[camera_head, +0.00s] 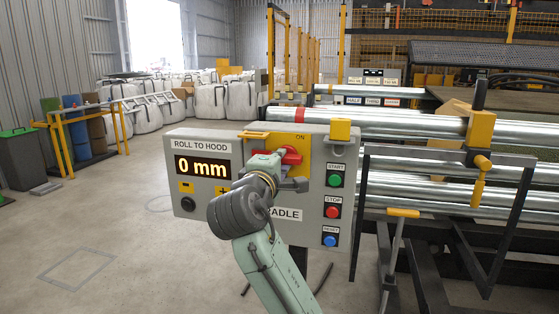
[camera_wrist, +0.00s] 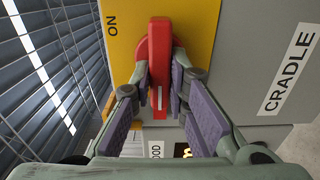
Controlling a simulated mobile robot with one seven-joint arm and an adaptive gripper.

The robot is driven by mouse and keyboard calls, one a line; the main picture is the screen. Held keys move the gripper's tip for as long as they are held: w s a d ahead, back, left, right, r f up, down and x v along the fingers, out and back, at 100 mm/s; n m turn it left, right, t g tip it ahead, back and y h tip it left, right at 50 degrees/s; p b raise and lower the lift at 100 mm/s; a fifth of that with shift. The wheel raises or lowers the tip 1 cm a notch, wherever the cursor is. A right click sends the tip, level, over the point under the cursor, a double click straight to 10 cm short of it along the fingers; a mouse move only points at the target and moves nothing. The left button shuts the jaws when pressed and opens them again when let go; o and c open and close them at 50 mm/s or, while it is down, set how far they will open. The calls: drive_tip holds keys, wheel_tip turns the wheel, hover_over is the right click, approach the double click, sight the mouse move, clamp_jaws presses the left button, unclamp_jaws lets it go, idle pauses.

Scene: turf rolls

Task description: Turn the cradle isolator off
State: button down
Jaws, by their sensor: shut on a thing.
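The cradle isolator's red handle (camera_head: 291,155) sits on a yellow plate (camera_head: 307,141) on the grey control box. ON is printed at the plate's top. The handle lies crosswise to the direction of that label, about level. My gripper (camera_head: 280,168) is in front of it and hides part of the plate. In the wrist view, which is turned sideways, the red handle (camera_wrist: 160,65) stands between my gripper's two purple-padded fingers (camera_wrist: 161,90), which are shut on it near its middle. No OFF mark shows in either view.
The box also carries a 0 mm display (camera_head: 203,166), a green START button (camera_head: 335,181), a red STOP button (camera_head: 333,212) and a blue RESET button (camera_head: 330,241). Steel rollers (camera_head: 400,123) and a dark frame stand to the right. The floor at left is open.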

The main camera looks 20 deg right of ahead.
idle(0.4)
drive_tip(key=c, duration=1.6)
unclamp_jaws()
drive_tip(key=shift+o, duration=0.2)
drive_tip(key=v, duration=1.2)
